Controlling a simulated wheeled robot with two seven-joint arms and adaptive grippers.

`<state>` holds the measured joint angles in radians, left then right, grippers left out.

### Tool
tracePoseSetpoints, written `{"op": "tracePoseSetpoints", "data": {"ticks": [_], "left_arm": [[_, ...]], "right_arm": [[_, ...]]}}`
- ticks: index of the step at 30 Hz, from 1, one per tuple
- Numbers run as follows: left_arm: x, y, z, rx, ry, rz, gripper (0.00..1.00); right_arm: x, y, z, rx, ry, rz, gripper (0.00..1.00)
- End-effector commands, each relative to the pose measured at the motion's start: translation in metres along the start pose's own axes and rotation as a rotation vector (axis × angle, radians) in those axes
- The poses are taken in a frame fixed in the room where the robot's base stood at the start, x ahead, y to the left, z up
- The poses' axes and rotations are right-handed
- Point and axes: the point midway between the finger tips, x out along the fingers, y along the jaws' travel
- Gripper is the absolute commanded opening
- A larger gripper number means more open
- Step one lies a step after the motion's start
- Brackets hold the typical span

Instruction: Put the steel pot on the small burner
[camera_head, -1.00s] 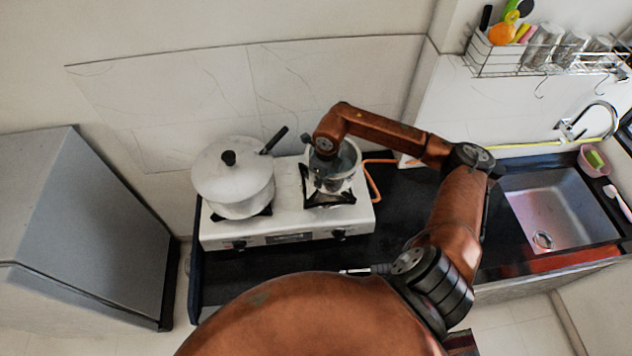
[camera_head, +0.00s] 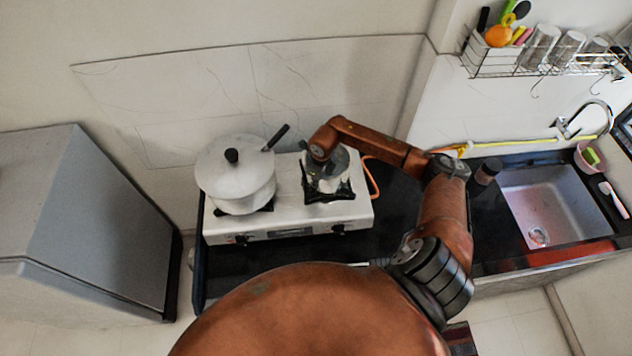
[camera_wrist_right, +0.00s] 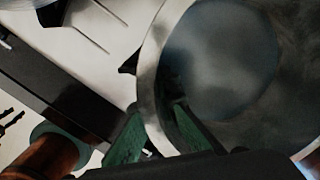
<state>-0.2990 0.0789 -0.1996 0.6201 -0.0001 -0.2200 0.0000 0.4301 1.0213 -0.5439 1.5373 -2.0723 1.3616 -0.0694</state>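The steel pot (camera_head: 338,172) is over the right-hand burner (camera_head: 345,192) of the white stove, which I take as the small burner. It looks upright and low at the black grate; whether its base touches is hidden. My right gripper (camera_head: 318,172) reaches down at the pot's left side. In the right wrist view, green fingertips (camera_wrist_right: 155,118) stand on either side of the pot's wall, one inside and one outside, and look closed on it. The pot's open rim (camera_wrist_right: 150,75) fills the right of that view. My left gripper is not in view.
A white lidded pot (camera_head: 238,178) with a dark handle stands on the left burner. A black round item (camera_head: 487,171) stands near the sink (camera_head: 560,205). A wire rack (camera_head: 535,55) hangs above. The black counter (camera_head: 395,205) right of the stove is clear.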

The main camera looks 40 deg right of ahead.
Motion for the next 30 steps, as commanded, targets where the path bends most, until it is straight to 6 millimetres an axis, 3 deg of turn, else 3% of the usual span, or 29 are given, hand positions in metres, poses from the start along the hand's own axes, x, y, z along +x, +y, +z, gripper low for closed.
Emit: {"op": "tracePoseSetpoints", "data": {"ticks": [2,11,20,25,30], "left_arm": [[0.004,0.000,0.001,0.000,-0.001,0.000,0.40],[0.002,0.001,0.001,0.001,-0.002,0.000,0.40],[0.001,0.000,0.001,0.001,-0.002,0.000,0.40],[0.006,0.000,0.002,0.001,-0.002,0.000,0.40],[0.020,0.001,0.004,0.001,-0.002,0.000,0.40]], "right_arm": [[0.003,0.000,0.000,0.000,-0.001,-0.001,0.00],[0.002,0.000,0.000,0.000,0.000,0.000,0.22],[0.000,0.000,0.000,0.001,0.000,0.000,0.22],[-0.015,-0.002,0.001,-0.001,-0.005,-0.003,0.22],[-0.049,-0.002,0.000,-0.002,-0.003,-0.005,0.22]]}}
